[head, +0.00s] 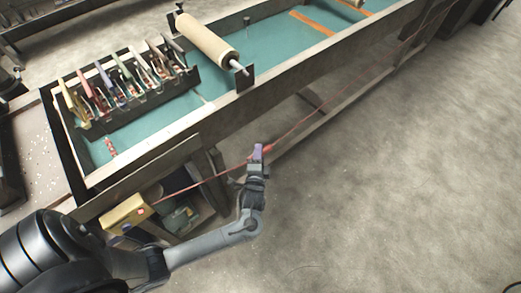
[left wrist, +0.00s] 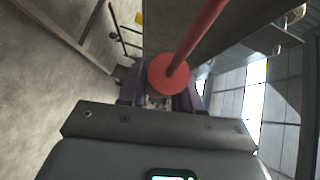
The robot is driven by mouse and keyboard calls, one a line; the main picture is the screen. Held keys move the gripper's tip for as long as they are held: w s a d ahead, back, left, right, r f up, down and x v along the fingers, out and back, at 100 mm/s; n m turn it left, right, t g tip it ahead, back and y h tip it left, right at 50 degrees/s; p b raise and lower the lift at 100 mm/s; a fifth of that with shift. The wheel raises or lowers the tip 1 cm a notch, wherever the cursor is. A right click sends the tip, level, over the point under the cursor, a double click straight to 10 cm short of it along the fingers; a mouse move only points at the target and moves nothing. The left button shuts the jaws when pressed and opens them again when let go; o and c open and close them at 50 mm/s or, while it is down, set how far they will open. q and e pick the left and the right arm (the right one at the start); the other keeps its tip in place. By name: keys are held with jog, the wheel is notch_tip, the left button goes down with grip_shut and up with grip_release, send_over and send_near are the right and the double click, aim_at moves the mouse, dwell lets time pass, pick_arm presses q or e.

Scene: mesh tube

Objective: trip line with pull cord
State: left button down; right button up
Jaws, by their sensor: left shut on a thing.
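A red pull cord (head: 192,187) runs from a yellow box (head: 126,213) under the conveyor frame, along its front side toward the upper right. My left gripper (head: 257,152) is at the cord in front of the frame. In the left wrist view, its purple fingers (left wrist: 160,97) are shut at a red round piece (left wrist: 168,74) with a red rod rising from it. In the head view, a red thicker part (head: 268,148) of the cord shows just right of the fingers. The exact grip contact is partly hidden. My right gripper is not in view.
The long trough with teal bed (head: 270,50) holds a roller (head: 205,40) and a rack of several coloured-handled tools (head: 125,85). Its front wall (head: 160,165) stands close behind my left gripper. The concrete floor at right is clear.

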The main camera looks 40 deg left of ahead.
pick_arm(q)
jog(key=c, duration=1.2)
grip_release()
jog(key=o, duration=0.3)
jog(key=shift+d, duration=0.15)
jog(key=shift+o, duration=0.2)
jog(key=shift+s, duration=0.15)
jog(key=shift+s+d+r, duration=0.1)
jog(key=shift+s+d, duration=0.15)
jog(key=p+v, duration=0.2)
jog(key=v, duration=0.8)
